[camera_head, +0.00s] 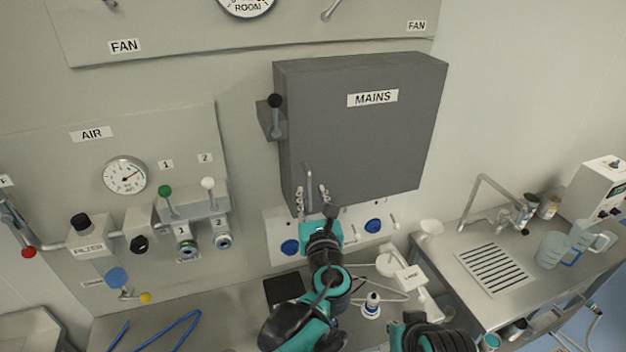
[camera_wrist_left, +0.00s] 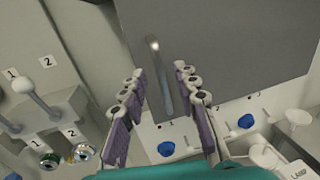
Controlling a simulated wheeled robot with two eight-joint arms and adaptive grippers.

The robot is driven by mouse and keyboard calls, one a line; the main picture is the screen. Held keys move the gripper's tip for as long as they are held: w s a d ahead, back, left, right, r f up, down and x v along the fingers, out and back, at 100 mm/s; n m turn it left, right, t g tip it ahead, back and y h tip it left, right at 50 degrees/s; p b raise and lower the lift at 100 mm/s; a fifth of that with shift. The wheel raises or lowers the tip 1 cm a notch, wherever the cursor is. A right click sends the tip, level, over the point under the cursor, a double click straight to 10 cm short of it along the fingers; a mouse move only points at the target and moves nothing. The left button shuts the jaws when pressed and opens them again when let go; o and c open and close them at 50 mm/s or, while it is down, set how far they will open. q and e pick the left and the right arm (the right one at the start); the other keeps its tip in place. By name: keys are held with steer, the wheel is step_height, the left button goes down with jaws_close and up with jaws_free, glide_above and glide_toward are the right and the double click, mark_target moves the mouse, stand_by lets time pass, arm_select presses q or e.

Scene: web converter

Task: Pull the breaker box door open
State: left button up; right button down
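The dark grey breaker box (camera_head: 365,130), labelled MAINS, is on the wall with its door shut. A vertical bar handle (camera_head: 308,177) sits at the lower left of the door; it also shows in the left wrist view (camera_wrist_left: 160,75). My left gripper (camera_head: 312,194) is open at the handle's lower end. In the left wrist view my left gripper (camera_wrist_left: 160,80) has one finger on each side of the handle, with gaps on both sides. Whether it touches the handle cannot be told. My right gripper is not in view; only a dark arm part shows at the bottom.
A black-knobbed lever (camera_head: 275,115) is on the box's left side. Below are a panel with blue knobs (camera_head: 290,247) and a bench with a lamp (camera_head: 408,277). The AIR panel (camera_head: 120,140) is left, a sink counter (camera_head: 500,265) right. The wall right of the box is clear.

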mark_target(310, 186)
arm_select(q)
steer(key=w, duration=0.4)
steer(key=shift+w+a, duration=0.35)
steer(key=shift+w, duration=0.05)
jaws_close()
